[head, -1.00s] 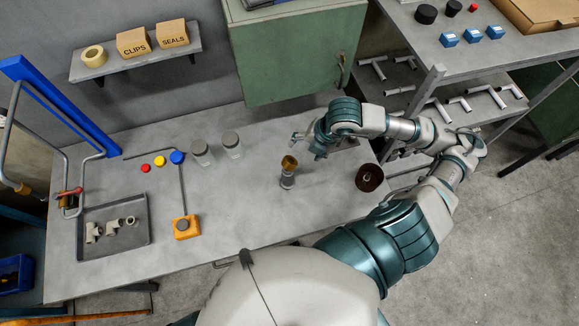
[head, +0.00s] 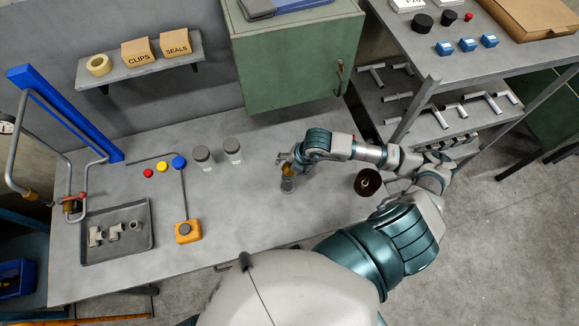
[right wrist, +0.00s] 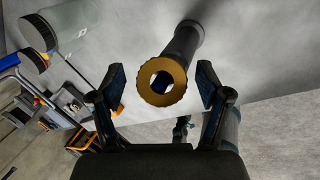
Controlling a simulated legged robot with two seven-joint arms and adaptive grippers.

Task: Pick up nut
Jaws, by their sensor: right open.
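The nut is a brass-coloured ring with a notched rim and a round hole (right wrist: 161,80). In the right wrist view it sits at the top end of a dark grey upright post (right wrist: 185,42). In the head view the nut (head: 287,170) shows partly beside my gripper, above the post (head: 287,186) on the bench. My right gripper (right wrist: 160,88) is open, with one finger on each side of the nut and a gap on both sides. In the head view my right gripper (head: 286,160) is at the nut. My left gripper is not in view.
Two grey-lidded jars (head: 232,150) stand left of the post. A dark round bowl-like part (head: 367,182) lies to its right. A tray with pipe fittings (head: 150,240) and an orange box with a rod (head: 188,236) are further left. A green cabinet (head: 295,62) hangs behind.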

